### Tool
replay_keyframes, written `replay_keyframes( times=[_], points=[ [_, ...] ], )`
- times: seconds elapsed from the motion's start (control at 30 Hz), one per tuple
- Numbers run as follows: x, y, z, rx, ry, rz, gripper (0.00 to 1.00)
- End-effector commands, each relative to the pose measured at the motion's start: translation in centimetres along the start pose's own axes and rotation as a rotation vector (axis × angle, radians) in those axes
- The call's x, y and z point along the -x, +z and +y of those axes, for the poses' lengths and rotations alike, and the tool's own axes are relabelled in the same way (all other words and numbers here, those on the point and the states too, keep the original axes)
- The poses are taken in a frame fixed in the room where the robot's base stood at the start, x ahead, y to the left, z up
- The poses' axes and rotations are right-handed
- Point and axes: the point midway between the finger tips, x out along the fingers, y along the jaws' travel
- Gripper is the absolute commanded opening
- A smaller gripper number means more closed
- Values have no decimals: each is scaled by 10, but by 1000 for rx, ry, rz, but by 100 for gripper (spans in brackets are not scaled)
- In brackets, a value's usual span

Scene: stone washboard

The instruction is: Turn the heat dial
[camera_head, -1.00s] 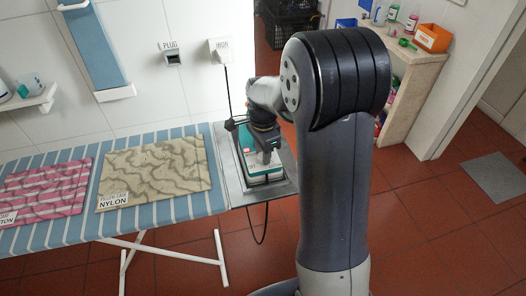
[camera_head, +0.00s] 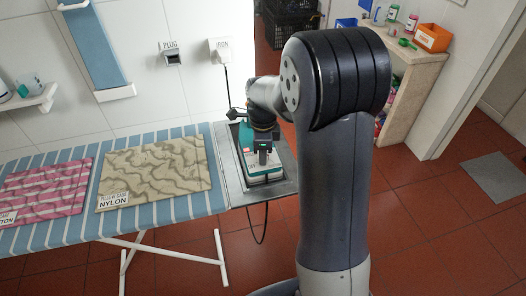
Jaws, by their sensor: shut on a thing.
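The teal and white iron (camera_head: 249,165) rests on the grey metal plate at the right end of the ironing board. My gripper (camera_head: 264,156) is over the top of the iron, pointing down at it. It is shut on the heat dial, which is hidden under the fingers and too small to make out. The dial's setting cannot be read from here.
The striped ironing board (camera_head: 150,217) carries a beige nylon pillow case (camera_head: 157,172) and a pink cloth (camera_head: 45,188) to the left. The iron's cord runs up to a wall socket (camera_head: 222,50). A shelf with bottles (camera_head: 411,50) stands at the back right.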

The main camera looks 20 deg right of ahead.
Motion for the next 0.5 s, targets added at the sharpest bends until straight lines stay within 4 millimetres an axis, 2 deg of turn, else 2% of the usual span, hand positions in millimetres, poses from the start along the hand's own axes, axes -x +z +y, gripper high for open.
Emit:
replay_keyframes(
  times=[0.3,0.33,0.5],
  points=[
    [1,0,-1,-3,-2,-1,6],
    [1,0,-1,-3,-2,-1,31],
    [0,0,0,-2,-1,0,45]
  ],
)
